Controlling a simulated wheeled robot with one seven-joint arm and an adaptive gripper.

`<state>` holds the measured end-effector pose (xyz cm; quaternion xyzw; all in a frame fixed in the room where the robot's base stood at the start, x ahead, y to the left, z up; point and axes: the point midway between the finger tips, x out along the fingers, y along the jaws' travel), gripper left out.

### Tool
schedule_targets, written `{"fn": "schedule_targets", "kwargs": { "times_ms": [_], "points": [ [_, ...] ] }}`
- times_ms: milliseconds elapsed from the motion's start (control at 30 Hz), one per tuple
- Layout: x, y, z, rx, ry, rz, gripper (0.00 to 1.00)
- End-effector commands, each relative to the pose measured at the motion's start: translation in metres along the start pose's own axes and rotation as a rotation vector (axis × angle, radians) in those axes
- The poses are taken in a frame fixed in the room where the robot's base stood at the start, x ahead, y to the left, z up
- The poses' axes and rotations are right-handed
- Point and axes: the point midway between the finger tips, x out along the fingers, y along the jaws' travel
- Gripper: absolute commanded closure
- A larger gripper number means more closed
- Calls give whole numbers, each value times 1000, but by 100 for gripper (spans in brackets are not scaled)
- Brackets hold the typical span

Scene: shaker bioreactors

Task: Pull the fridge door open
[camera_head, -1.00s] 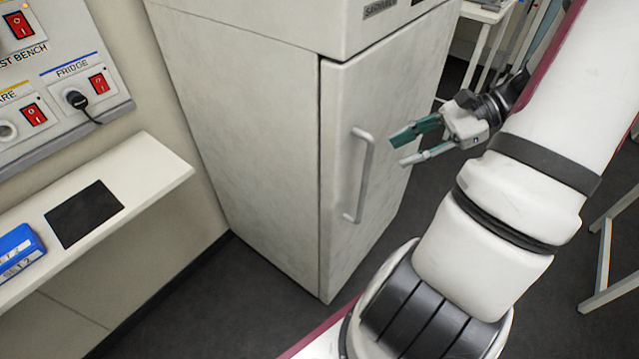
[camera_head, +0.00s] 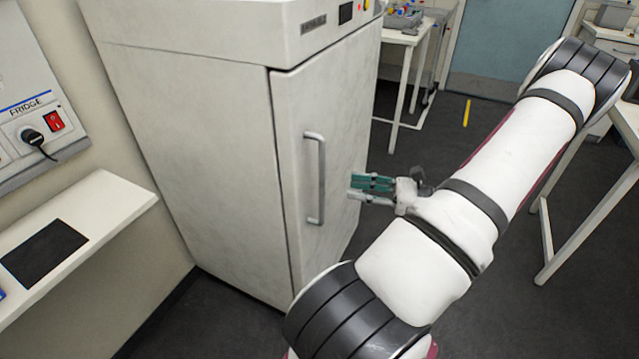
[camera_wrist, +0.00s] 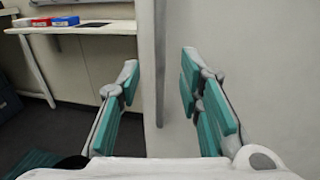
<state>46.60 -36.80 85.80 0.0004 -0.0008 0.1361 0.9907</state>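The fridge (camera_head: 190,140) is a tall off-white cabinet, and its door (camera_head: 345,110) is closed. A vertical grey bar handle (camera_head: 321,180) sits on the left part of the door. My gripper (camera_head: 353,188), with green finger pads, is just right of the handle in the head view and apart from it. In the wrist view my gripper (camera_wrist: 158,85) is open, with one finger on each side of the picture. The handle (camera_wrist: 160,60) shows there as a vertical bar between the fingers' lines, ahead of them. Nothing is held.
A white shelf (camera_head: 110,215) with a black mat (camera_head: 44,254) is at the left, below a wall panel with a fridge switch (camera_head: 55,121). A white table (camera_head: 405,38) stands behind the fridge, another table (camera_head: 627,130) at the right. Dark floor between is clear.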

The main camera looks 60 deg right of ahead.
Motion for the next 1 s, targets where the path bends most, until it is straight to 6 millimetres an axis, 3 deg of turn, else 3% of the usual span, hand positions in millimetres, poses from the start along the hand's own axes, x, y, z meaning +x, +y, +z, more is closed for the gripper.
{"fn": "schedule_targets", "kwargs": {
  "times_ms": [300, 500, 933, 1000],
  "points": [
    [62, 1, 0, 1, -1, 3, 67],
    [86, 1, -1, 0, 1, 2, 67],
    [95, 1, 0, 0, 2, 1, 67],
    [95, 1, 0, 0, 2, 1, 83]
  ]
}}
